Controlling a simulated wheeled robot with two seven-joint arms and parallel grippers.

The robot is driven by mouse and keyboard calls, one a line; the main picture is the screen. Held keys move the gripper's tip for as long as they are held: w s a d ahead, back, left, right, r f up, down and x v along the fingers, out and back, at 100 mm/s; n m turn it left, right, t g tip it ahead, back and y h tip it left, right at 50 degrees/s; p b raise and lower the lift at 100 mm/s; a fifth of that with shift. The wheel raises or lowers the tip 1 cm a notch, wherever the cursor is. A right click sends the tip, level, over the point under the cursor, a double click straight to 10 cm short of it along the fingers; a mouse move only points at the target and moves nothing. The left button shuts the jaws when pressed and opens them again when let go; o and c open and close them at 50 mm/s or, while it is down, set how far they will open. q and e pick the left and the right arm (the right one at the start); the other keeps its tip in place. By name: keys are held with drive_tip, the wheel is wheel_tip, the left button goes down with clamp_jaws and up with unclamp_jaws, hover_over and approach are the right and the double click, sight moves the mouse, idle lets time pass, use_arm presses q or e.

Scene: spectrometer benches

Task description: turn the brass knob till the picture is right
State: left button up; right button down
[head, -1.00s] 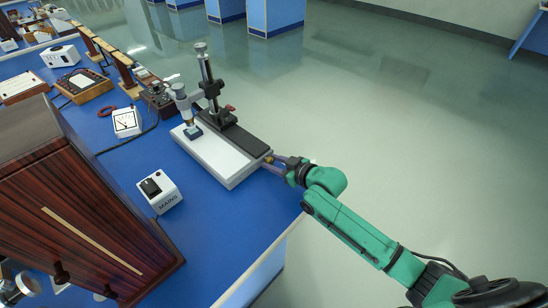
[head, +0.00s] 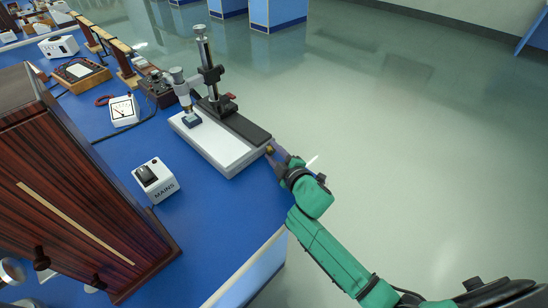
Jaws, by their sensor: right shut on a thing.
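The brass knob (head: 269,149) is a small brass piece at the near right end of a white and black instrument base (head: 228,149). My right gripper (head: 273,153) reaches it from the right, shut on the knob, and its fingers hide most of it. The base carries a black and silver post (head: 206,62) with a grey arm and eyepiece (head: 180,85) over a small dark blue block (head: 191,119). No screen or picture shows clearly in this view. My left gripper is not in view.
A white MAINS switch box (head: 156,181) stands in front of the base, near a large dark wooden cabinet (head: 80,200). A white dial meter (head: 123,109) sits behind. The blue bench (head: 215,215) has bare room along its right edge.

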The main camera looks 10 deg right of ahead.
drive_tip(key=shift+f+n+b, duration=0.2)
drive_tip(key=shift+n+b, duration=0.3)
drive_tip(key=shift+b, duration=0.05)
drive_tip(key=c, duration=0.5)
unclamp_jaws()
drive_tip(key=shift+r, duration=0.1)
drive_tip(key=shift+s, duration=0.1)
drive_tip(key=v, duration=0.9)
drive_tip(key=b+v, duration=0.1)
drive_tip(key=v, duration=0.3)
drive_tip(key=shift+s+f, duration=0.2)
drive_tip(key=shift+s, duration=0.25)
drive_tip(key=shift+s+r, duration=0.15)
drive_tip(key=shift+s, duration=0.15)
